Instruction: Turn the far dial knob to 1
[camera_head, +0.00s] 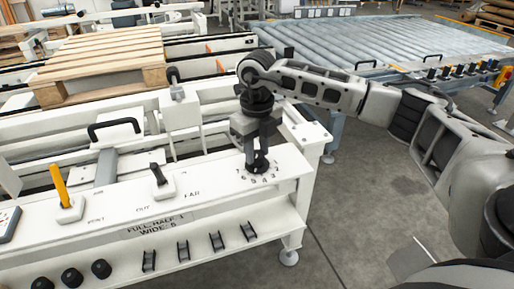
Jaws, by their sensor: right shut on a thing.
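The far dial knob (258,167) is a small dark knob on the white panel, at the right of the "FAR" label. Printed numbers ring it, and 7, 6, 5, 4 and 3 show around its near side. My right gripper (257,157) points down from above and is shut on the knob. The fingers hide part of the knob and the far side of the dial, so I cannot tell which number it points to. My left gripper does not show.
A black lever switch (158,174) and a yellow-handled lever (61,186) stand on the panel (120,205) to the left. Black knobs (72,277) line the lower shelf. A wooden pallet (100,62) lies behind. Grey floor (370,190) is open to the right.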

